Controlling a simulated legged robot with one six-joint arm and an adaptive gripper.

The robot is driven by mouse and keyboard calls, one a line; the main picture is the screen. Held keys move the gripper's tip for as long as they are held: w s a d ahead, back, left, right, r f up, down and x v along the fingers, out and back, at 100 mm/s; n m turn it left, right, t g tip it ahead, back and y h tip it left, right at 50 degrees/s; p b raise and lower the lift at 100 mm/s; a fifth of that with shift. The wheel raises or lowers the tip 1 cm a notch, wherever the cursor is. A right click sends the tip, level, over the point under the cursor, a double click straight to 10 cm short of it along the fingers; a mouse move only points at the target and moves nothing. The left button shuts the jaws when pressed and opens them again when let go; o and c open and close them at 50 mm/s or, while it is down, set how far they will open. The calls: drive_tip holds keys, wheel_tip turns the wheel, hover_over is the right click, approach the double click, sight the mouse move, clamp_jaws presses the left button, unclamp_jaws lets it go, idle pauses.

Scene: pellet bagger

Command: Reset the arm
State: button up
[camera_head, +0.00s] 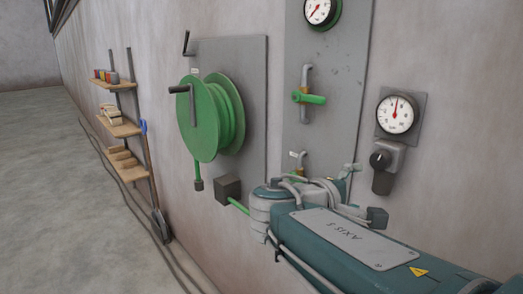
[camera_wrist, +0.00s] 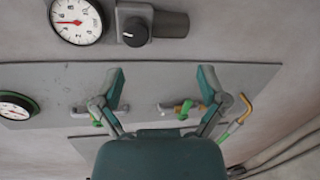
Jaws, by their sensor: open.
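My arm reaches from the lower right toward the wall in the head view. My gripper (camera_wrist: 160,82) is open in the wrist view, with its two teal fingers spread and nothing between them. The grey panel (camera_wrist: 160,75) lies behind the fingers, and a gap to it cannot be judged. In the head view, the gripper end is small and partly hidden by my arm, in front of the wall below the black knob (camera_head: 380,158).
A green hose reel (camera_head: 205,120) with a crank is on the wall to the left. A green-handled valve (camera_head: 310,98) and a gauge (camera_head: 398,114) are above my arm. Wooden shelves (camera_head: 120,125) and a shovel (camera_head: 155,190) stand further left. The floor (camera_head: 50,200) at left is mostly clear.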

drive_tip(key=s+d+f+m+g+y, duration=0.25)
drive_tip(key=s+f+y, duration=0.35)
drive_tip(key=s+f, duration=0.35)
drive_tip(key=s+a+f+m+y, duration=0.6)
drive_tip(key=s+a+f+y, duration=0.1)
drive_tip(key=a+f, duration=0.1)
drive_tip(key=shift+a+f+g+y, duration=0.2)
drive_tip(key=shift+f+g+y, duration=0.05)
drive_tip(key=shift+g+y, duration=0.1)
